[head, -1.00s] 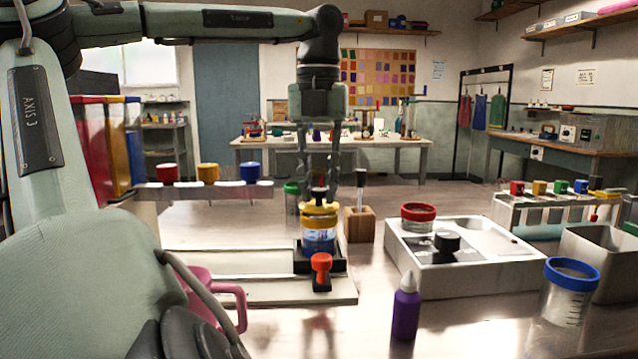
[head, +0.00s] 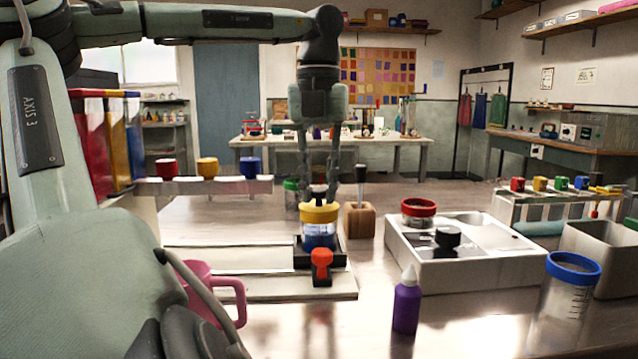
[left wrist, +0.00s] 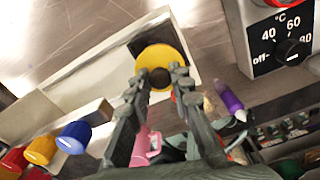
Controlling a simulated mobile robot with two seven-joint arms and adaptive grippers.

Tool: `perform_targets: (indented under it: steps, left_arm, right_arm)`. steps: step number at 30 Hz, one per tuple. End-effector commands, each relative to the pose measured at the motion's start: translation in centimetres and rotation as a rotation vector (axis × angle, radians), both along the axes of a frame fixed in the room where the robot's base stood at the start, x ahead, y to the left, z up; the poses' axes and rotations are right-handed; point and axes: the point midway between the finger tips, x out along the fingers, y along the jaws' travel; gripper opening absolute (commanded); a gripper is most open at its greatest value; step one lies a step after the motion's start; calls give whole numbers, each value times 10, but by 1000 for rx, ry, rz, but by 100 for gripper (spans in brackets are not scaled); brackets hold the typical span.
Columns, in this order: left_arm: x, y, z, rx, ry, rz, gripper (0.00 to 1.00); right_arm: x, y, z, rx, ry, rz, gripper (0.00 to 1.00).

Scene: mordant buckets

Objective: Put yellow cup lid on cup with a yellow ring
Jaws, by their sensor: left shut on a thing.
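The yellow cup lid (head: 319,211) with its dark knob is at the top of the clear cup (head: 319,240), which holds blue liquid. The lid looks level and meets the rim, with no clear gap; the cup's yellow ring cannot be told apart from it. The cup stands upright in a black holder. My left gripper (head: 319,194) points down from above, shut on the lid's knob. In the left wrist view the lid (left wrist: 160,58) shows from above, with the fingertips (left wrist: 158,84) at its knob. My right gripper is not in view.
An orange-topped black clamp (head: 321,262) stands in front of the cup. A wooden block with a rod (head: 359,220) is just right. A white hotplate unit (head: 470,262), a purple bottle (head: 406,305) and a blue-ringed cup (head: 567,300) stand further right. A pink mug (head: 228,290) is at left.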

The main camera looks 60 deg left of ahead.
Motion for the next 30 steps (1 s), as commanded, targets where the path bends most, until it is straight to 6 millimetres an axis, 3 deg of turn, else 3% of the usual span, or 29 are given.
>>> perform_targets:
  steps: [4, 5, 10, 22, 30]
  left_arm:
    - [0, 0, -3, 0, 0, 0, 0]
    - [0, 0, -2, 0, 0, 0, 24]
    - [0, 0, -2, 0, 0, 0, 45]
    - [0, 1, 6, 1, 0, 2, 45]
    - [0, 1, 58, 2, -2, 3, 45]
  right_arm:
    - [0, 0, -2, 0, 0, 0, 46]
    - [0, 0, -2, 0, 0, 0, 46]
    - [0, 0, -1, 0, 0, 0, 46]
    - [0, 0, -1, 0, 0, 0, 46]
    - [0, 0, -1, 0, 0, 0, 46]
